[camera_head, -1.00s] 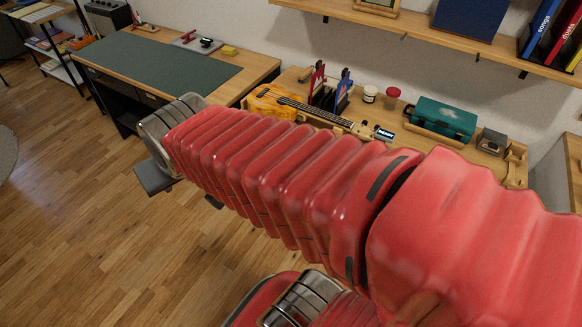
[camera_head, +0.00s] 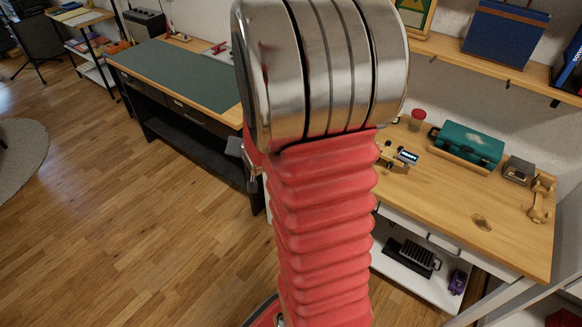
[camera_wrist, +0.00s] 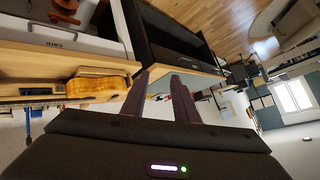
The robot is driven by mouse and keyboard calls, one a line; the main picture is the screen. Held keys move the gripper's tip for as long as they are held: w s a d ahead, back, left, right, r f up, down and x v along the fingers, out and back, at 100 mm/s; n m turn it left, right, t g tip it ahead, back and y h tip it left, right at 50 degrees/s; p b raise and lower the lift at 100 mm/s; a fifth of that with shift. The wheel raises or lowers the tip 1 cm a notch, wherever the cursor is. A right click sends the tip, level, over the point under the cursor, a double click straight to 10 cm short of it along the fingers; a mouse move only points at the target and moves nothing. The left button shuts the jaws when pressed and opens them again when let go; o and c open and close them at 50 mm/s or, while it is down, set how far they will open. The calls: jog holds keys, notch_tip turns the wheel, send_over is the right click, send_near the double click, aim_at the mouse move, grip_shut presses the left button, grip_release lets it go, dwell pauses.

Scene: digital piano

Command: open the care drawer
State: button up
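The care drawer (camera_wrist: 45,42) shows in the upper left of the wrist view as a white front with an upside-down "care" label. I cannot tell whether the drawer is fully closed. In the head view my arm hides this part of the workbench. My gripper (camera_wrist: 160,78) has its two dark fingers apart with nothing between them. They are in front of the edge of a desk, to the right of the drawer front, not touching the handle.
The wooden workbench (camera_head: 450,190) bears a teal case (camera_head: 468,143); a ukulele (camera_wrist: 98,88) shows in the wrist view. Another white drawer front (camera_head: 410,228) and a low shelf (camera_head: 400,270) are under it. The green-topped desk (camera_head: 170,70) stands left. Floor in front is clear.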

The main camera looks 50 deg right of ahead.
jog(key=s+d+f+m+t+h, duration=0.1)
jog(key=d+f+m, duration=0.3)
jog(key=d+f, duration=0.45)
jog(key=s+d+f+m+t+h, duration=0.1)
jog(key=s+d+f+m+h, duration=0.1)
jog(key=s+f+m, duration=0.4)
jog(key=s+d+f+m+t+h, duration=0.1)
jog(key=s+d+f+m+h, duration=0.2)
jog(key=s+f+m, duration=0.3)
jog(key=s+f, duration=0.4)
jog(key=s, duration=0.2)
jog(key=shift+f+m+t, duration=0.3)
jog(key=shift+f, duration=0.1)
jog(key=shift+d, duration=0.15)
jog(key=x, duration=1.3)
jog(key=shift+w+d, duration=0.2)
jog(key=shift+w, duration=0.1)
jog(key=shift+f, duration=0.15)
jog(key=shift+c, duration=0.2)
grip_shut()
